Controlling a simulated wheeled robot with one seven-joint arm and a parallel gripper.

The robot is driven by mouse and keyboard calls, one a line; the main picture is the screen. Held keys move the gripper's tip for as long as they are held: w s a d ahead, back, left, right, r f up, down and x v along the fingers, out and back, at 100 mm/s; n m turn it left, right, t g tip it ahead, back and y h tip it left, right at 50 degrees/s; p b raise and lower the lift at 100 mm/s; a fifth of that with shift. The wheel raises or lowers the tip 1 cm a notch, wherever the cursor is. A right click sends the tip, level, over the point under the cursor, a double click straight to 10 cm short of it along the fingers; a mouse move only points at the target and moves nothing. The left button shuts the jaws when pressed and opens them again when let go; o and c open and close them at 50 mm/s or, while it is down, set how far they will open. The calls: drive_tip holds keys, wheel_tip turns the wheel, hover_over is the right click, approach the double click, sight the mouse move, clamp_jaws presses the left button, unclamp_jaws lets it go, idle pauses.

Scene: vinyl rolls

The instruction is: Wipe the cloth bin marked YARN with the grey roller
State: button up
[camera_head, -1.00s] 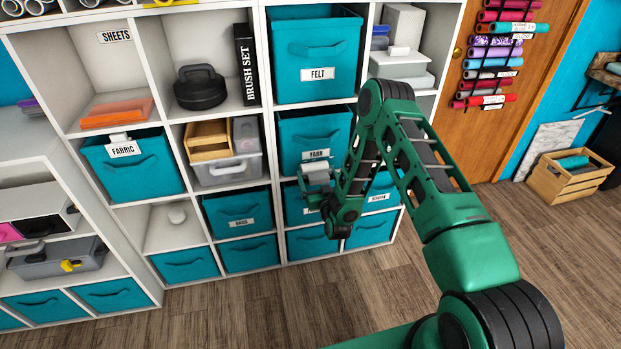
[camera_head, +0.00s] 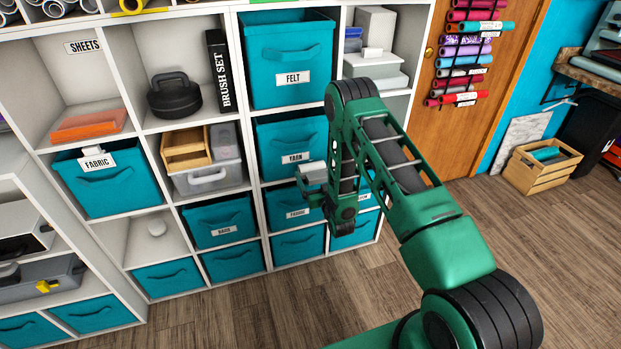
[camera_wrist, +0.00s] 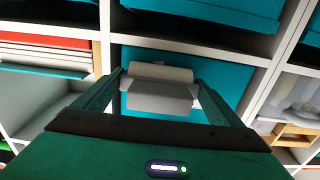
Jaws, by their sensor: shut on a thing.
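The teal cloth bin marked YARN (camera_head: 283,137) sits in a shelf cell below the bin marked FELT. A teal bin front (camera_wrist: 215,75) fills the space behind the roller there. I cannot tell whether the roller touches it. My green arm hides the right edge of the YARN bin in the head view.
The FELT bin (camera_head: 290,52) is above and a FABRIC bin (camera_head: 98,185) is to the left. A grey box with a wooden tray (camera_head: 185,150) fills the cell left of YARN. A wooden crate (camera_head: 541,170) stands on the floor at right. The floor between is clear.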

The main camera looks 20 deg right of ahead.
idle(0.3)
drive_tip(key=shift+a, duration=2.75)
drive_tip(key=s, duration=0.7)
drive_tip(key=s+d+r, duration=0.1)
drive_tip(key=d+r, duration=0.4)
drive_tip(key=r, duration=0.6)
drive_tip(key=shift+s, duration=0.25)
